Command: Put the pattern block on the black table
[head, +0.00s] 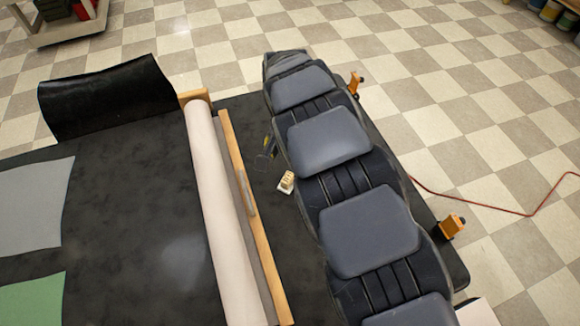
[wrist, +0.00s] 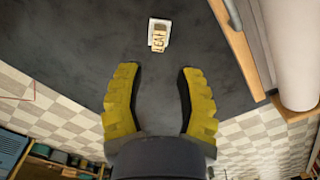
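The pattern block (head: 287,179) is a small pale wooden block on a white piece on the black table (head: 150,220), between the roll and my arm. In the wrist view the block (wrist: 159,40) shows raised letter-like shapes, and the white piece lies under or behind it. My gripper (wrist: 158,68) has two yellow ridged fingers, spread apart with nothing between them. The block appears beyond the fingertips, apart from them.
A long pale roll (head: 215,200) with a wooden strip (head: 250,215) lies left of the block. A curled black sheet (head: 108,97), a grey sheet (head: 30,208) and a green sheet (head: 33,303) are farther left. Orange clamps (head: 450,228) sit at the right edge. Bare table lies between roll and sheets.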

